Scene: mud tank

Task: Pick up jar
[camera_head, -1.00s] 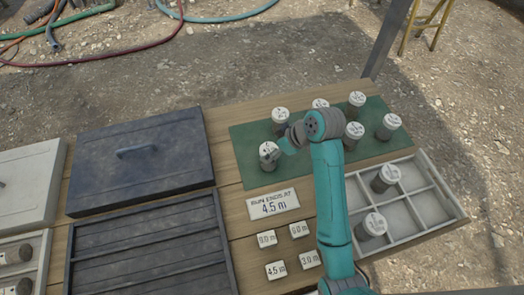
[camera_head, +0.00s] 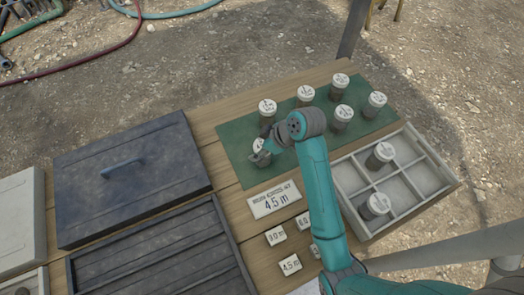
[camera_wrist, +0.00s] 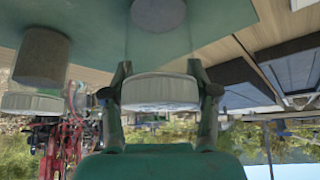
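The jar (camera_head: 260,146) with a white lid is at the mat's front left corner. My gripper (camera_head: 262,158) is at this jar and covers part of it. In the wrist view, the lid (camera_wrist: 160,90) fills the space between the two fingers of my gripper (camera_wrist: 159,66). The fingers lie against its sides, and the gripper looks shut on the jar. Its clear wall and dark sediment (camera_wrist: 156,14) show beyond the lid. I cannot tell if its base touches the mat.
Several other lidded jars, one of them (camera_head: 267,107) close behind, stand on the green mat (camera_head: 238,137). A divided tray (camera_head: 429,178) at right holds two jars. A sign (camera_head: 275,200) and small number tiles (camera_head: 290,264) lie in front. A dark lidded box (camera_head: 130,185) is at left.

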